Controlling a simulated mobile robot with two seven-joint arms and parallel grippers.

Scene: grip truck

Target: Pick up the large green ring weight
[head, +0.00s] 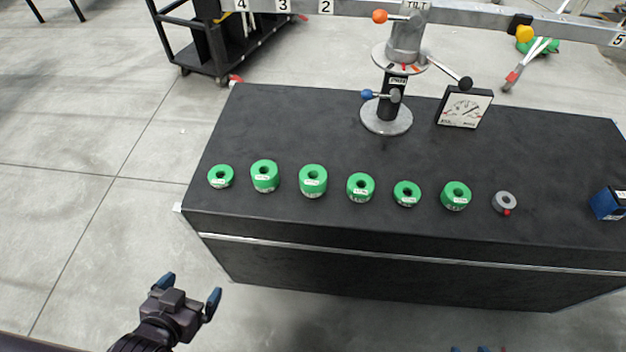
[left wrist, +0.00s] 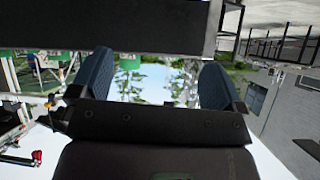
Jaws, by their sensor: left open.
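Several green ring weights stand in a row on the black case top. The third from the left (head: 313,188) looks the largest and tallest, with a white label on its side. The second (head: 265,184), fourth (head: 360,195) and sixth (head: 455,203) look slightly smaller; the first (head: 220,182) and fifth (head: 406,201) are lower. My left gripper (head: 190,290) is open and empty, in front of the case's left end and apart from every weight. Its spread blue fingers also show in the left wrist view (left wrist: 155,82). Only blue tips at the bottom edge hint at my right gripper (head: 468,349).
The black case (head: 280,120) also bears a small grey ring (head: 505,202), a blue box (head: 608,204), a tilt stand (head: 387,116) and a dial gauge (head: 465,107). A black cart (head: 205,50) stands behind at left. Floor left of the case is clear.

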